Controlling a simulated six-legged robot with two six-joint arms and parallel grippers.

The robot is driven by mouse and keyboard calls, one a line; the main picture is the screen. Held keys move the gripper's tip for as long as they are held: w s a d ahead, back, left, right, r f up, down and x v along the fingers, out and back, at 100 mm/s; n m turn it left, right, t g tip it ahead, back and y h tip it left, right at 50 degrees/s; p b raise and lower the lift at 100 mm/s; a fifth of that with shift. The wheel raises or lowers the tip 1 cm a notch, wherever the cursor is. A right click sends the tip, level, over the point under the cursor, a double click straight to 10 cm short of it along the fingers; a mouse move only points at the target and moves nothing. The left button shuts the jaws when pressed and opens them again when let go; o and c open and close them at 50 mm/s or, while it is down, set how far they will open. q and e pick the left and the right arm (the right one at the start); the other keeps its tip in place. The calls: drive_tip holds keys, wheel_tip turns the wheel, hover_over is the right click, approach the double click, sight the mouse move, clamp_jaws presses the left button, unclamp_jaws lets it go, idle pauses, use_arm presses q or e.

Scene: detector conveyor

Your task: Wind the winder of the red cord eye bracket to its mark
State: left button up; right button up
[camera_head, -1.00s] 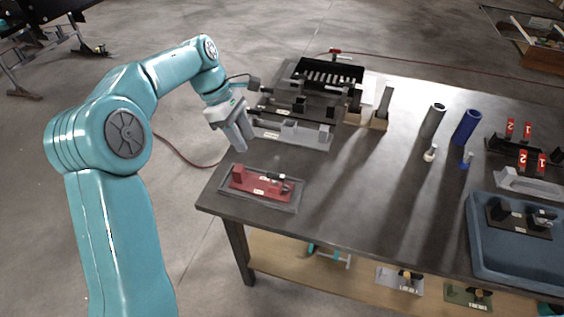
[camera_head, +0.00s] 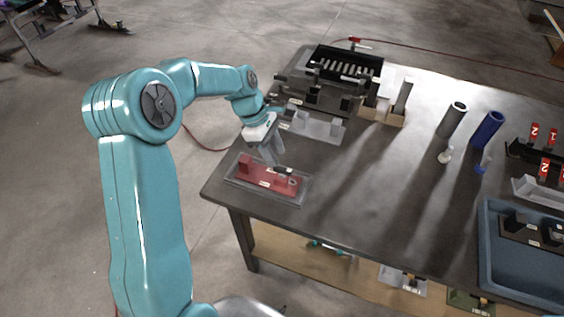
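The red cord eye bracket (camera_head: 258,177) lies in a shallow grey tray (camera_head: 300,197) at the table's near left corner. It has an upright red block at its left end and a white label on its front. Its small dark and light winder (camera_head: 285,171) is at the right end. The mark is too small to make out. My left gripper (camera_head: 273,160) points down just behind and above the winder end. A gap or contact with it cannot be told. The fingers overlap in this view, so their opening is unclear. My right gripper is not in view.
Grey and black fixtures (camera_head: 318,127) stand behind the bracket. A dark tube (camera_head: 452,121) and a blue tube (camera_head: 487,130) stand farther right. A blue bin (camera_head: 487,245) is at the right edge. The table's middle is clear. Other brackets lie on the lower shelf (camera_head: 290,245).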

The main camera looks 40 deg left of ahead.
sight(282, 168)
use_arm(q)
drive_tip(key=x, duration=0.2)
drive_tip(key=shift+s+d+f, duration=0.15)
drive_tip(key=shift+s+f, duration=0.15)
drive_tip(key=shift+f, duration=0.1)
drive_tip(key=shift+w+d+f, duration=0.2)
drive_tip(key=shift+w+f, duration=0.1)
drive_tip(key=shift+f, duration=0.25)
drive_tip(key=shift+w+d+f, duration=0.25)
drive_tip(key=shift+f, duration=0.25)
drive_tip(key=shift+s+a+r, duration=0.1)
drive_tip(key=shift+s, duration=0.2)
drive_tip(key=shift+w, duration=0.25)
clamp_jaws()
drive_tip(key=shift+s, duration=0.15)
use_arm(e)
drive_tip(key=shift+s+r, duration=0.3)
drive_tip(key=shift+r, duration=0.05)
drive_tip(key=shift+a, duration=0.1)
use_arm(q)
drive_tip(key=shift+m, duration=0.3)
